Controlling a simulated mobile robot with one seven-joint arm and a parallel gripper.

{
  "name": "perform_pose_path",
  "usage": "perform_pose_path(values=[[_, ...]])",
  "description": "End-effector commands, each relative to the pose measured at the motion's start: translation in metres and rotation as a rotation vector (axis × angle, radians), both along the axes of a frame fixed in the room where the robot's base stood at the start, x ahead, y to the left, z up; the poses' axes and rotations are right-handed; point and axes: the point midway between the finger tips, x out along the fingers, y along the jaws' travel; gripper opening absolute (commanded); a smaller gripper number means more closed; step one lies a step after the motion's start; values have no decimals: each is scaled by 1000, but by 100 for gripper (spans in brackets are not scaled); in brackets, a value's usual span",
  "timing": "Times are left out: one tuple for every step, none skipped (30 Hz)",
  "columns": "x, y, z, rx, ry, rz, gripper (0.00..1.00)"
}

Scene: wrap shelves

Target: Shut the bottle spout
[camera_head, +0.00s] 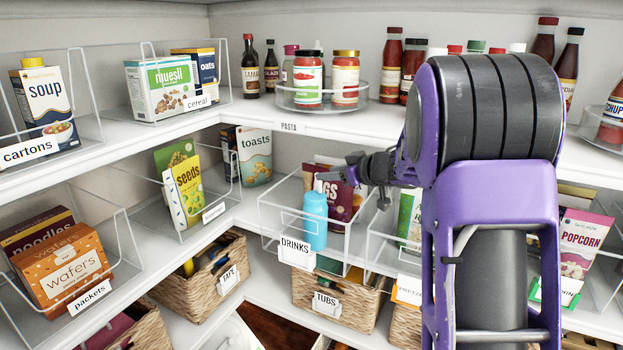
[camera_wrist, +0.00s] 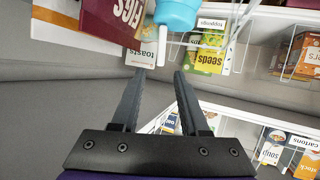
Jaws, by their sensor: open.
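The light blue bottle (camera_head: 315,222) stands upright in the clear bin labelled DRINKS in the head view. Its lower part is behind the bin's front wall and label. In the wrist view the bottle (camera_wrist: 178,14) is cut off by the top edge. A thin white spout (camera_wrist: 162,47) shows beside it, standing out from the bottle towards my gripper. My gripper (camera_wrist: 160,76) is open, with nothing between its fingers. The spout is just beyond the fingertips, apart from them. In the head view my gripper (camera_head: 347,170) is above and right of the bottle.
A dark red figs box (camera_head: 338,198) stands close behind the bottle, under my gripper. The shelf edge with the PASTA label (camera_head: 289,128) runs above, with jars (camera_head: 308,82) on a turntable. Clear bin walls surround the bottle. A toasts box (camera_head: 254,155) stands to the left.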

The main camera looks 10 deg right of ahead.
Motion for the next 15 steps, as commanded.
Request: perform_pose_path(values=[[10, 7, -8, -2, 2, 3, 44], [15, 10, -10, -1, 1, 3, 44], [22, 13, -14, -1, 1, 3, 44], [27, 16, -16, 0, 1, 3, 44], [32, 19, -18, -1, 1, 2, 44], [38, 22, -20, -1, 1, 2, 44], [43, 25, -22, -1, 0, 3, 44], [47, 27, -24, -1, 1, 2, 44], [52, 30, -26, -1, -1, 2, 44], [55, 31, -28, -1, 1, 1, 44], [58, 33, -29, -1, 1, 1, 44], [62, 35, -30, -1, 0, 1, 44], [64, 36, -31, -1, 0, 1, 44], [66, 37, -32, -1, 0, 1, 44], [68, 38, -33, -1, 0, 1, 44]])
